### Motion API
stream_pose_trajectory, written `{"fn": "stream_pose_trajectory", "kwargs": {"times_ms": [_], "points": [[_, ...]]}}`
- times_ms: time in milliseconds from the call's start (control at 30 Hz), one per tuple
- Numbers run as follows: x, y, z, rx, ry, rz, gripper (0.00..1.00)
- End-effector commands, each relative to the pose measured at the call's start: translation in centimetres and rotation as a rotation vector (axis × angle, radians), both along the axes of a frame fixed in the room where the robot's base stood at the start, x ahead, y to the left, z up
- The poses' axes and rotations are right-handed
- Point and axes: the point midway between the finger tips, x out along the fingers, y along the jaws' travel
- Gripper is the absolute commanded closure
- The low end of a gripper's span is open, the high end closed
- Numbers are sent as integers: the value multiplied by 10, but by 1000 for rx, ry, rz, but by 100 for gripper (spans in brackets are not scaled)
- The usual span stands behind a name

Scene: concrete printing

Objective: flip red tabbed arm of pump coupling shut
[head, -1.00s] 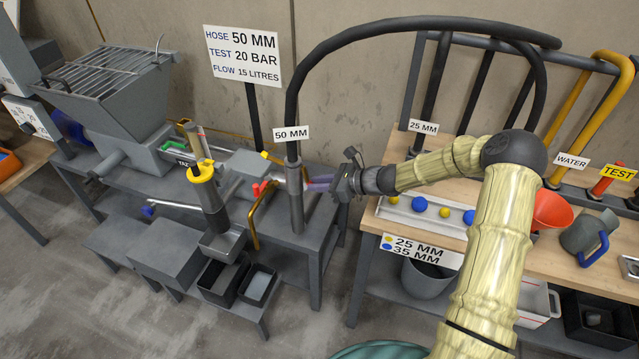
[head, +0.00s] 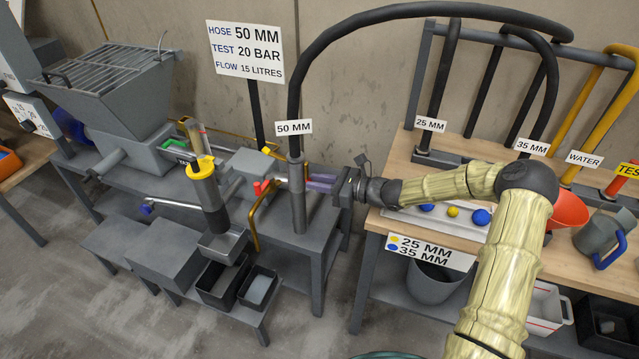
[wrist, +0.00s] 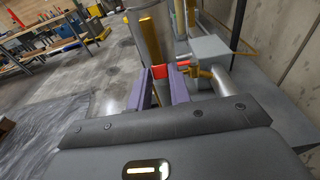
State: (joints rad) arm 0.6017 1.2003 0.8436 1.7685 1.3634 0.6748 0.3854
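The pump coupling (wrist: 203,80) is a silver and brass fitting at the pump outlet, with red tabs. In the wrist view one red tab (wrist: 159,72) shows between my fingertips and another red tab (wrist: 184,64) lies just to the right. In the head view, red (head: 258,187) shows left of the grey upright post (head: 298,205), which hides part of the coupling. My gripper (head: 312,181) reaches in from the right, its purple fingers behind or beside the post. The fingers are apart, with a gap between them. I cannot tell whether they touch the tab.
A black hose (head: 305,55) arches from the post to the right. A brass curved handle (head: 252,220) hangs left of the post. A yellow-topped cylinder (head: 207,190) stands further left. The wooden bench (head: 400,218) is at right. A concrete wall closes off the back.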

Motion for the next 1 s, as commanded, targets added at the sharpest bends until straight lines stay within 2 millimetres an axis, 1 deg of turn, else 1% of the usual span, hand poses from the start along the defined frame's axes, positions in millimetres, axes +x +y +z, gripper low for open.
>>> {"fn": "stream_pose_trajectory", "kwargs": {"times_ms": [33,100,367,533,667,1000], "points": [[0,1,1,1,-1,1,70],[0,1,1,1,-1,1,60],[0,0,0,0,-1,1,60],[-3,-9,1,-3,-1,0,60],[-9,-26,4,-3,-1,-2,60],[-32,-89,13,-3,-2,-3,60]]}}
